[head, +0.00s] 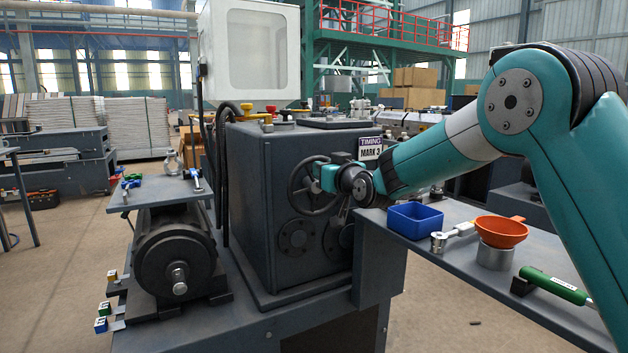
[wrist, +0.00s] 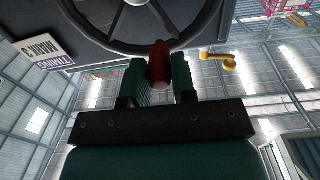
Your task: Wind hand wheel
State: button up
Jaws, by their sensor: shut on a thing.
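The dark spoked hand wheel (head: 292,196) is on the front face of the grey gearbox housing (head: 252,190). In the wrist view the wheel (wrist: 200,30) fills the top of the picture, and a red handle (wrist: 158,62) sticks out from its rim. My gripper (head: 325,178) is at the upper right part of the wheel in the head view and covers part of it. In the wrist view my gripper (wrist: 159,82) has one teal finger on each side of the red handle and is shut on it. The handle is hidden in the head view.
A "TIMING MARK" sign (head: 370,148) is on the housing just above my wrist. To the right, a bench (head: 460,256) holds a blue bin (head: 415,221), an orange funnel (head: 501,231) and a green-handled tool (head: 554,284). A motor (head: 175,257) stands left of the housing.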

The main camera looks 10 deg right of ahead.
jog(key=o, duration=0.8)
jog(key=shift+d, duration=0.1)
jog(key=shift+o, duration=0.2)
jog(key=b+v, duration=0.3)
jog(key=v, duration=0.3)
